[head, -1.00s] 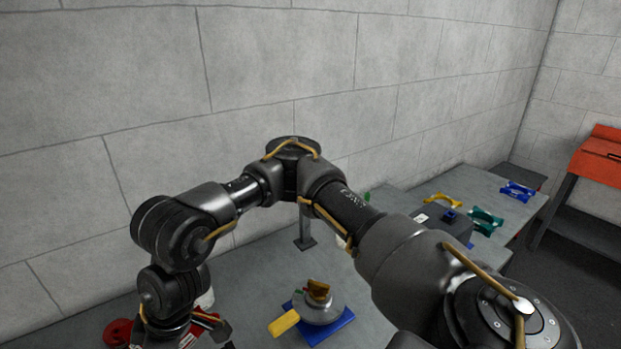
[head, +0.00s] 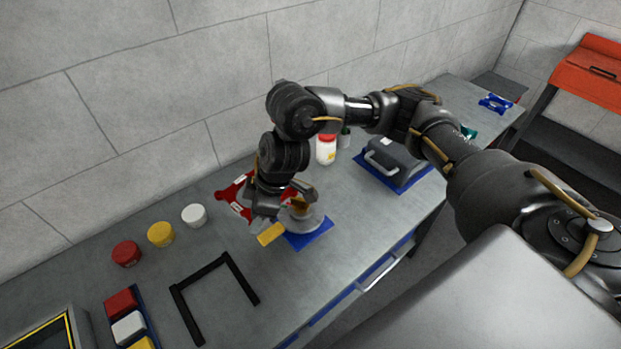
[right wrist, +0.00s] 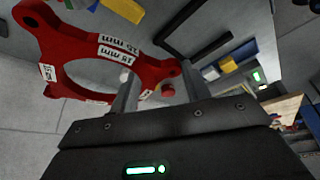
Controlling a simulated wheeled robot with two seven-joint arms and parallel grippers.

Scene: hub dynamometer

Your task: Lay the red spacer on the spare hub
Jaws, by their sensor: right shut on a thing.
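The red spacer (head: 234,191) is a flat ring with lobes and white labels. My right gripper (head: 266,212) is shut on one lobe of it. In the right wrist view, the spacer (right wrist: 62,40) reaches out to the upper left from between the fingers (right wrist: 155,92), its hole clear. A grey round hub (head: 312,221), likely the spare hub, sits on a blue mat (head: 312,239) just right of the gripper, with an orange-brown piece on top. The gripper partly hides the hub. I cannot tell whether spacer and hub touch. My left gripper is out of view.
A yellow block (head: 270,234) is by the hub's left side. Red (head: 126,253), yellow (head: 160,234) and white (head: 194,215) round containers stand left. A black frame (head: 190,310) lies in front. A grey handled case (head: 392,160) and a white bottle (head: 326,150) stand behind, right.

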